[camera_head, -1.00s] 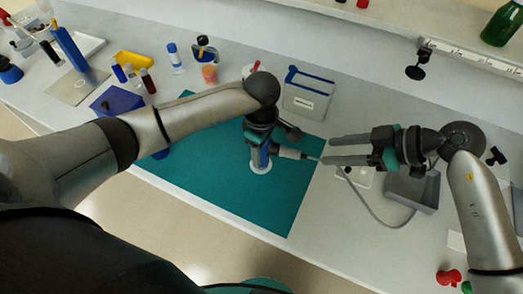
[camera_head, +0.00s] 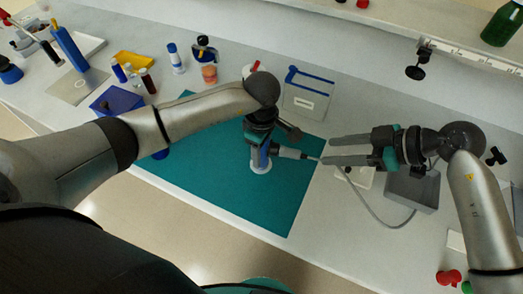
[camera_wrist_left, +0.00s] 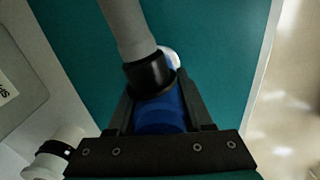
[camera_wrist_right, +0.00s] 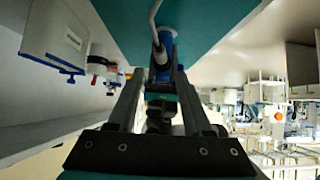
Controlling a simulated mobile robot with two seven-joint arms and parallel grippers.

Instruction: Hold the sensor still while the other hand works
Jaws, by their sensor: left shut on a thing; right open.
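The sensor (camera_head: 261,155) has a blue body with a grey, dark-collared end (camera_head: 288,152) pointing right toward a thin tip. My left gripper (camera_wrist_left: 160,112) is shut on the blue body, over the teal mat (camera_head: 225,195). In the left wrist view the grey end rises from a black collar (camera_wrist_left: 148,75), and a white round part shows behind. My right gripper (camera_head: 328,151) is open, to the right of the sensor, its fingertips close to the thin tip. In the right wrist view the blue body (camera_wrist_right: 166,42) shows beyond the fingers; whether they touch anything is unclear.
A grey cable (camera_head: 372,207) curves over the bench from below my right fingers toward a grey open box (camera_head: 412,190). A clear pouch with a blue strip (camera_head: 308,98) lies behind the mat. Bottles and a yellow tray (camera_head: 133,62) stand at the back left. The mat's front is clear.

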